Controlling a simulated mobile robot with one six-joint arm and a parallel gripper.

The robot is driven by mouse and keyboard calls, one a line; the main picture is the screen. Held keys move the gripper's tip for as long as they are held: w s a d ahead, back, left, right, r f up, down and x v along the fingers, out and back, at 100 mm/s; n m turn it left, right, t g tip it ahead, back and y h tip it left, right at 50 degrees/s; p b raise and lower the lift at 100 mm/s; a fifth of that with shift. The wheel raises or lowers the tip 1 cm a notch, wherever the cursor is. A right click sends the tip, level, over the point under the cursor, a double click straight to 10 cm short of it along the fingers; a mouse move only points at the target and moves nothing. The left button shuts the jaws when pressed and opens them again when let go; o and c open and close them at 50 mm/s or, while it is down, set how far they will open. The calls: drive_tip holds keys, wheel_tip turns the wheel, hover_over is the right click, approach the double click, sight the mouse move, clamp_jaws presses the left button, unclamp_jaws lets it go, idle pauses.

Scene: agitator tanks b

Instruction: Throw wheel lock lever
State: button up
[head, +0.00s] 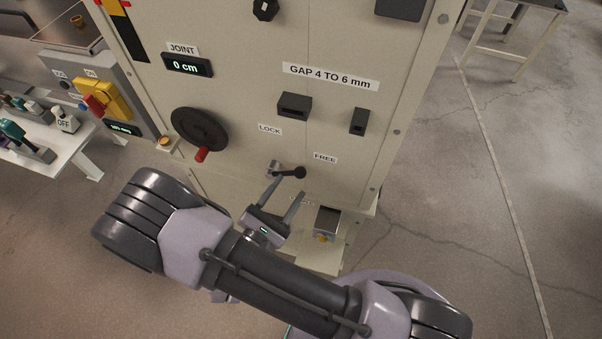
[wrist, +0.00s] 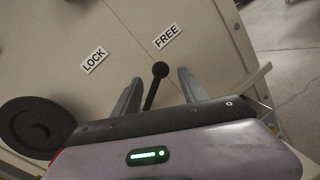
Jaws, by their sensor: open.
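The wheel lock lever (head: 291,172) is a short dark lever with a round knob on the beige panel, below the LOCK (head: 269,129) and FREE (head: 325,158) labels. In the head view its knob points right, toward the FREE side. In the wrist view the lever (wrist: 155,84) shows between the two fingers. My gripper (head: 283,196) is open at the lever, with one finger on each side of it. I cannot tell whether a finger touches it. The black handwheel (head: 200,130) with a red handle is left of the lever; it also shows in the wrist view (wrist: 36,126).
The JOINT display (head: 187,65) reads 0 cm. Dark blocks (head: 294,105) sit under the GAP 4 TO 6 mm label (head: 330,77). A small box (head: 327,222) is low on the panel, right of my gripper. A side bench (head: 45,150) stands at left. Open floor lies to the right.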

sight(297, 177)
drive_tip(key=b+x, duration=0.1)
drive_tip(key=x, duration=0.5)
drive_tip(key=shift+w+d, duration=0.25)
drive_tip(key=shift+w, duration=0.05)
clamp_jaws()
idle(1.0)
